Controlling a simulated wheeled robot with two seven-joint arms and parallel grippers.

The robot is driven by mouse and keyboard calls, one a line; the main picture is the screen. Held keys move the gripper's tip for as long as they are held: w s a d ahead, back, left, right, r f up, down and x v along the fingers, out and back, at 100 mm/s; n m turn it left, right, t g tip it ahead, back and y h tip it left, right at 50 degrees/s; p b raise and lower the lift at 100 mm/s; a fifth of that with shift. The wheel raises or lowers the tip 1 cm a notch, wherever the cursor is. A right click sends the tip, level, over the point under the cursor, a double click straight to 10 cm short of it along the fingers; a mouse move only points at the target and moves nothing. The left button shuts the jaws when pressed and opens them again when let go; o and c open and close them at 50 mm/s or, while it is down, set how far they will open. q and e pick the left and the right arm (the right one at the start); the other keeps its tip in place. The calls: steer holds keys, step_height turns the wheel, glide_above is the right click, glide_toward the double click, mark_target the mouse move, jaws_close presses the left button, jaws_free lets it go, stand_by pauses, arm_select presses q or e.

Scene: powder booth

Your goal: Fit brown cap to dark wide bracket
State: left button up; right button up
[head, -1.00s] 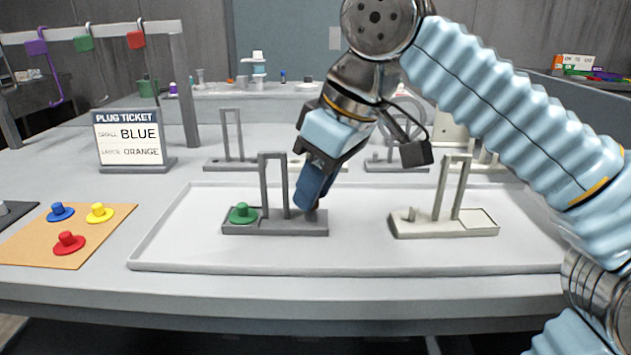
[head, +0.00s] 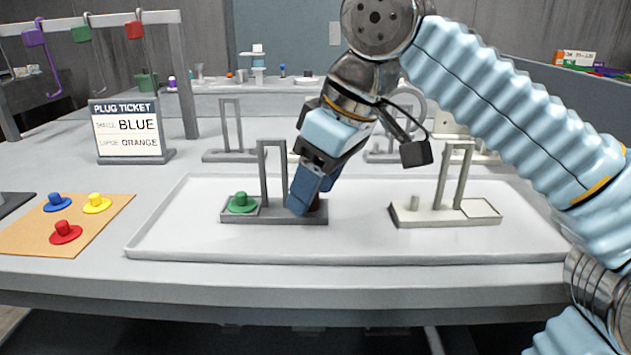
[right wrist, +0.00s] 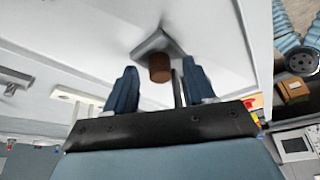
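The dark grey wide bracket (head: 262,219) stands in the white tray, with an upright frame in its middle and a green cap (head: 242,202) on its left end. The brown cap (right wrist: 160,68) shows in the right wrist view against the end of the bracket's base (right wrist: 151,43). In the head view the brown cap (head: 315,205) is mostly hidden by a finger. My right gripper (head: 312,200) is open at the bracket's right end. In the wrist view its blue fingers are spread on either side of the cap with gaps. My left gripper is out of view.
A pale bracket (head: 425,216) stands to the right in the tray (head: 360,240). Blue, yellow and red caps lie on a tan mat (head: 100,228) at left. A plug ticket (head: 127,132) reads small blue, large orange. More brackets stand behind the tray.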

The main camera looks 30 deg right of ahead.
steer(key=shift+r, duration=0.15)
steer(key=p+v, duration=0.4)
steer(key=v, duration=0.9)
steer(key=shift+s+r+p, duration=0.15)
steer(key=shift+s+p, duration=0.05)
steer(key=shift+p, duration=0.2)
steer(key=shift+d, duration=0.15)
